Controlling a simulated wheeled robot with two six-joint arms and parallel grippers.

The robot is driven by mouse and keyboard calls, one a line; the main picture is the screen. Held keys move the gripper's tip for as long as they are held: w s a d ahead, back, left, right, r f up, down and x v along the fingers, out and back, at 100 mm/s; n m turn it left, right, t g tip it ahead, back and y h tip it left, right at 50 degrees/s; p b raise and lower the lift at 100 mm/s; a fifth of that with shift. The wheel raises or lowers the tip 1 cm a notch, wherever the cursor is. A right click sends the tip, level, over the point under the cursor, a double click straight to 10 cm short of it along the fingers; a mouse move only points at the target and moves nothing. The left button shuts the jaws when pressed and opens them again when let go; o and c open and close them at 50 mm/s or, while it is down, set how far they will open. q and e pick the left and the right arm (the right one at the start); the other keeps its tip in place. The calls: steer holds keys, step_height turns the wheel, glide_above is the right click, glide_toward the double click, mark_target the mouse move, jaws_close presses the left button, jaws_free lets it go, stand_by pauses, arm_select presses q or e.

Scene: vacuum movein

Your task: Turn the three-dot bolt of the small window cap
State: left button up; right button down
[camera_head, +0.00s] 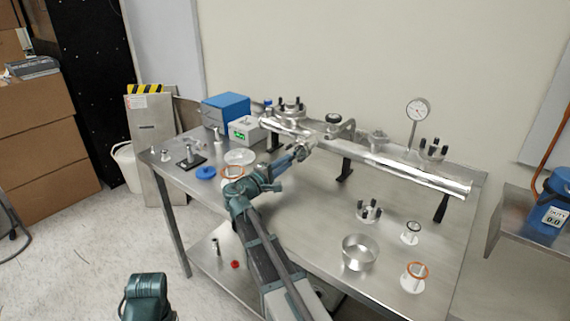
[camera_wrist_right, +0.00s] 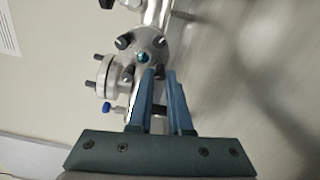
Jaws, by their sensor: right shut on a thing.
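The small window cap (camera_wrist_right: 143,53) is a round metal flange with a teal centre and several dark bolts around its rim, in the right wrist view. In the head view it sits on the tube, around the fingertips of my right gripper (camera_head: 308,149). In the right wrist view the right gripper (camera_wrist_right: 161,76) has its blue fingers close together at the cap's lower right edge, shut on a bolt there. The fingertips mostly hide this bolt, and its dot marks are too small to read. My left gripper is not in view.
The long metal tube (camera_head: 415,177) stands on dark supports across the steel table (camera_head: 308,210). A dial gauge (camera_head: 418,108) rises at its right. A metal bowl (camera_head: 359,251), a bolted flange (camera_head: 368,209) and white cups stand at the right front. A blue box (camera_head: 225,108) stands back left.

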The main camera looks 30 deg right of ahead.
steer(key=m, duration=0.4)
steer(key=shift+m, duration=2.8)
steer(key=c, duration=0.8)
jaws_free()
steer(key=shift+c, duration=0.2)
steer(key=v, duration=1.4)
